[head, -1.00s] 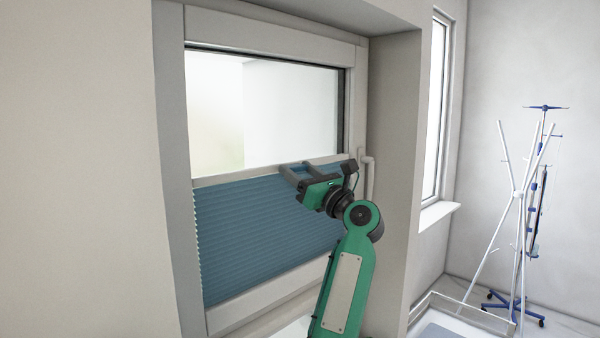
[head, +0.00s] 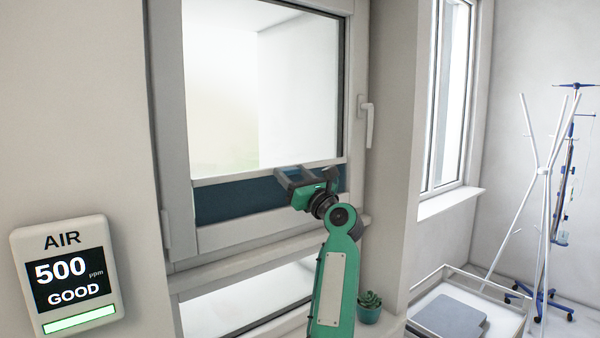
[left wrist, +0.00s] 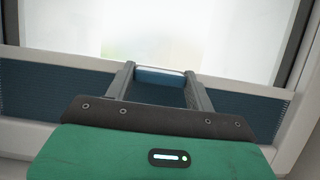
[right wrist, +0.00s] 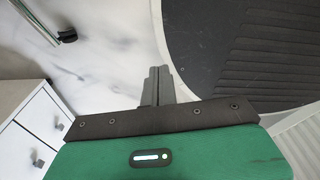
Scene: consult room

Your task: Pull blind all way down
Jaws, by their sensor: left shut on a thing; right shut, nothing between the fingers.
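The blue pleated blind (head: 240,197) shows in the head view as a short band across the bottom of the window, under its pale rail (head: 235,177). Bare glass shows above the rail. My left gripper (head: 292,172) is at the rail, right of its middle. In the left wrist view its fingers (left wrist: 159,72) are shut on the rail's middle part, with blue pleats (left wrist: 60,90) on both sides. My right gripper (right wrist: 157,72) is shut and empty in the right wrist view, away from the blind.
The window handle (head: 366,120) is on the frame's right side. A potted plant (head: 369,305) stands on the sill right of my left arm. An air monitor (head: 68,275) hangs at left. A trolley (head: 500,306) and a white coat stand (head: 545,170) are at right.

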